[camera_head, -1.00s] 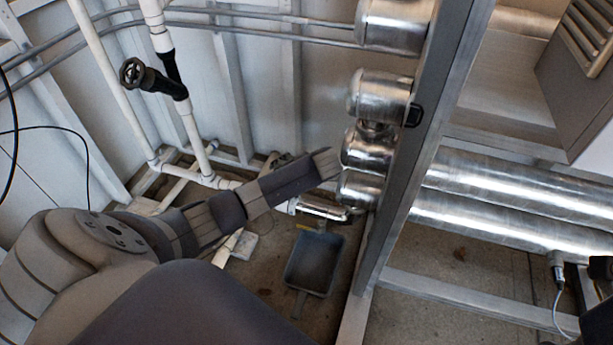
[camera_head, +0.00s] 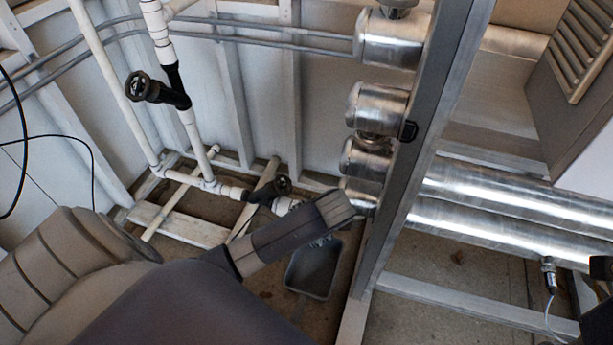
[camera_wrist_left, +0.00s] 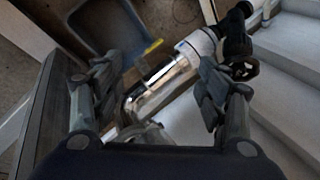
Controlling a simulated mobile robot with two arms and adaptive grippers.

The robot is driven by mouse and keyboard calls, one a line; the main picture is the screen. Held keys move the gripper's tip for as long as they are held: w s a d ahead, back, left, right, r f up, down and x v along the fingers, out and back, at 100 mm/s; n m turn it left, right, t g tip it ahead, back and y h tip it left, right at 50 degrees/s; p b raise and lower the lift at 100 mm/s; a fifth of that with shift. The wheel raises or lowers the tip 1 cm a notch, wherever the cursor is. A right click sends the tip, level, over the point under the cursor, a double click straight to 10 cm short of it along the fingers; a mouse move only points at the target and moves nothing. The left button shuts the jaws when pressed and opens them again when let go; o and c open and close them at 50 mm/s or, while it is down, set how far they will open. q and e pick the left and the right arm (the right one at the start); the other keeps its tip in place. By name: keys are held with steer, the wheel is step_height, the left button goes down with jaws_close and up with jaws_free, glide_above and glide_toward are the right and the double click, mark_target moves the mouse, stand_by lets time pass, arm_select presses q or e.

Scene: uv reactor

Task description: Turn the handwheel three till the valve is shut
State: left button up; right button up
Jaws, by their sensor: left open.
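Two black handwheels show in the head view; no numbers can be read on them. One handwheel (camera_head: 138,86) sits on a black valve on the upright white pipe at upper left. The other handwheel (camera_head: 283,184) is low, on a black valve (camera_head: 262,193) in the pipe near the floor. The wrist view shows a black handwheel (camera_wrist_left: 244,68) just right of the right finger, apart from it. My left gripper (camera_wrist_left: 150,95) is open and empty above a shiny metal pipe (camera_wrist_left: 165,85). In the head view my arm hides its fingers.
A steel frame post (camera_head: 405,160) and metal cylinders (camera_head: 380,105) stand close right of my left arm. A grey pan (camera_head: 314,268) lies on the floor below it. White pipes (camera_head: 195,145) run along the back wall.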

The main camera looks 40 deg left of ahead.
arm_select(q)
steer(key=s+d+h, duration=0.3)
steer(key=s+d, duration=0.5)
steer(key=s, duration=0.4)
steer(key=shift+r+h, duration=0.4)
steer(key=shift+r, duration=0.05)
steer(key=shift+o, duration=0.2)
